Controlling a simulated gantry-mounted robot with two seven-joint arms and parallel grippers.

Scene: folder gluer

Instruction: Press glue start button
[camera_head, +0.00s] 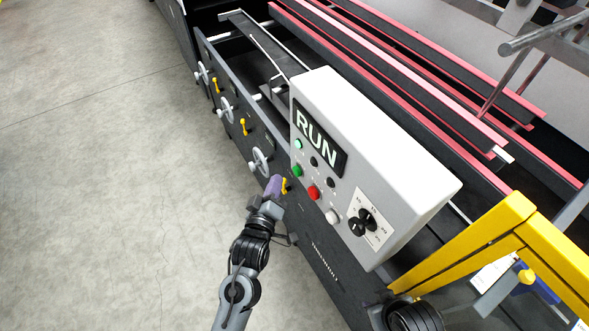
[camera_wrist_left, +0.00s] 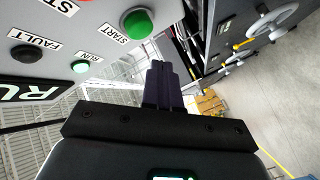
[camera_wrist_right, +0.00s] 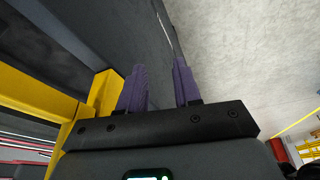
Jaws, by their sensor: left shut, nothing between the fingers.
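The green start button (camera_head: 297,170) is on the face of the white control box, left of and above the red button (camera_head: 313,193). In the left wrist view the green button (camera_wrist_left: 137,22) is beside the label START. My left gripper (camera_head: 274,184) is shut and empty, with its purple fingers a short way left of and below the green button. In the left wrist view its fingertips (camera_wrist_left: 160,66) show apart from the button, below and to its right. My right gripper (camera_wrist_right: 160,85) is open, with nothing between its purple fingers.
The control box (camera_head: 420,195) has a lit RUN display (camera_head: 319,142), a white button (camera_head: 331,217) and black knobs (camera_head: 362,222). A yellow frame (camera_head: 475,235) stands at the right. Handwheels (camera_head: 261,161) line the machine's side. The floor (camera_head: 110,180) at left is clear.

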